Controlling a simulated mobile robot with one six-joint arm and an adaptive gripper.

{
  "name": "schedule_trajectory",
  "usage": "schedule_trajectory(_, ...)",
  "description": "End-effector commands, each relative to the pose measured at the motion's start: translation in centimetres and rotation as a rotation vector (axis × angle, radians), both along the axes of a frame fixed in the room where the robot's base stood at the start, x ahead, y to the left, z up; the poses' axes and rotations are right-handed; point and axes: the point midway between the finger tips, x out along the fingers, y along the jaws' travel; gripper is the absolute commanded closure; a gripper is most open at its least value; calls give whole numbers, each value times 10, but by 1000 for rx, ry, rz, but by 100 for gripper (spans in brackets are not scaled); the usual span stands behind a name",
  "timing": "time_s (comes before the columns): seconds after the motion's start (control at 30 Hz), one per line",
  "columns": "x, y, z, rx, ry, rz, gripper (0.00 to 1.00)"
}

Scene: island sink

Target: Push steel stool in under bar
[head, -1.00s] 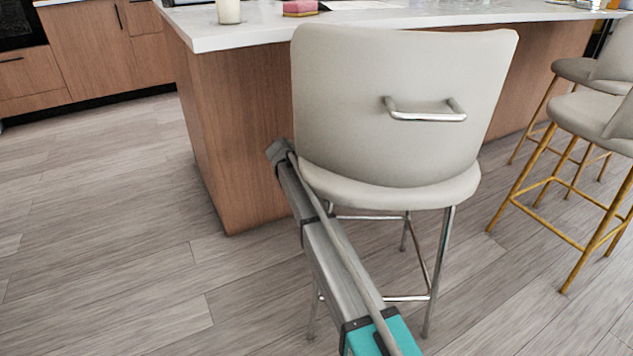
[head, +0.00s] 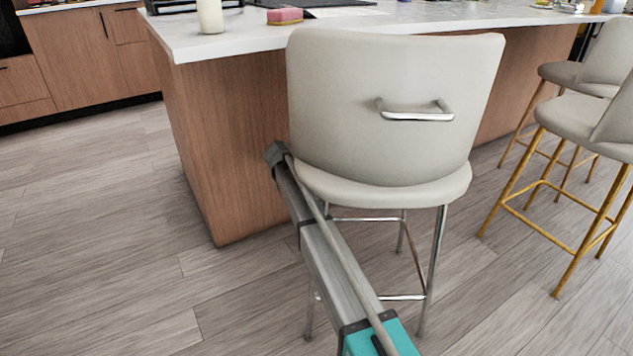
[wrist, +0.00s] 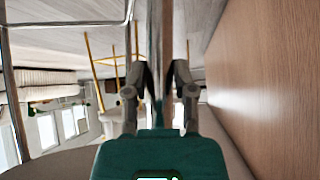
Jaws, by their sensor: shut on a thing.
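The steel stool (head: 395,110), with a pale grey seat, a curved back and chrome legs, stands upright beside the white-topped wooden bar (head: 225,150). Its back, with a metal handle (head: 415,112), faces me. The front of the seat is hidden behind the back. My arm reaches along the stool's left side, and its end is hidden by the stool in the head view. In the upside-down wrist view, my gripper (wrist: 158,85) is shut on a thin upright part that looks like a stool leg (wrist: 162,30). The bar's side panel (wrist: 255,70) is close on the right there.
Two stools with gold legs (head: 585,110) stand along the bar to the right. A white candle (head: 210,15) and a pink sponge (head: 285,15) are on the countertop. The floor (head: 90,230) to the left is clear.

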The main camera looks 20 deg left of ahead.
Motion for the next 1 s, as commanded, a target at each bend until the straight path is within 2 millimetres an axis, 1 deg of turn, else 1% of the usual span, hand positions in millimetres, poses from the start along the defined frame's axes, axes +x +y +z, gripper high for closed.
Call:
schedule_trajectory(0.07,2,0,0,0,-1,2,100)
schedule_trajectory(0.1,2,0,0,0,-1,2,62)
schedule_trajectory(0.3,2,0,0,-1,-1,0,26)
schedule_trajectory(1.0,1,-1,0,-1,0,-4,26)
